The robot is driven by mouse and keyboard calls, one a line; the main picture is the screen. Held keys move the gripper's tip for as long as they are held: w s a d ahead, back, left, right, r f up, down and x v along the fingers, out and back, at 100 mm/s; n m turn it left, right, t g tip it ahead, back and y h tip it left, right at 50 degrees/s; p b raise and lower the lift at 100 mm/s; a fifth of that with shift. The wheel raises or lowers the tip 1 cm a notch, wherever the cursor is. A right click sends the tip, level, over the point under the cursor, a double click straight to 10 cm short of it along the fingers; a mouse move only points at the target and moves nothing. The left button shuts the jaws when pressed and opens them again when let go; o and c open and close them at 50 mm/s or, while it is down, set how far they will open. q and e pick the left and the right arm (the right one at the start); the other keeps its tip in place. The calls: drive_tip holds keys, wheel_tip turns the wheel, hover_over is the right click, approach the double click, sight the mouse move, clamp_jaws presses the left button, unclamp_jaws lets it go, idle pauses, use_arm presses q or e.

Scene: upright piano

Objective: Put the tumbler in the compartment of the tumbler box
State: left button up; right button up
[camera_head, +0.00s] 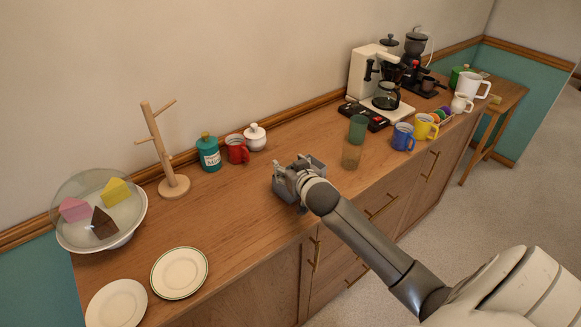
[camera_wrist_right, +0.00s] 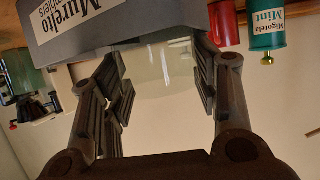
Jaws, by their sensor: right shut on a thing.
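The grey tumbler box (camera_head: 318,167) stands on the wooden sideboard, partly covered by my right gripper (camera_head: 296,182). In the right wrist view the box (camera_wrist_right: 110,30) shows its label, "Murelto" with "Tumblers" partly cut off. My right gripper (camera_wrist_right: 160,82) is shut on a pale, see-through tumbler (camera_wrist_right: 163,65) at the box. The box wall hides part of the tumbler, and I cannot tell how deep it sits in a compartment. In the head view the held tumbler is hard to make out. My left gripper is not in view.
A green tumbler (camera_head: 357,128) and an amber tumbler (camera_head: 351,156) stand right of the box, near blue (camera_head: 403,138) and yellow (camera_head: 425,127) mugs. A red mug (camera_head: 237,150) and a mint jar (camera_head: 209,154) stand behind left.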

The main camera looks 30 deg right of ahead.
drive_tip(key=o, duration=1.5)
drive_tip(key=shift+f, duration=0.1)
drive_tip(key=shift+s+r, duration=0.1)
drive_tip(key=shift+r, duration=0.1)
drive_tip(key=b+v, duration=0.1)
drive_tip(key=v, duration=1)
drive_tip(key=shift+s+a+r, duration=0.1)
drive_tip(key=shift+s+a, duration=0.1)
drive_tip(key=shift+s, duration=0.2)
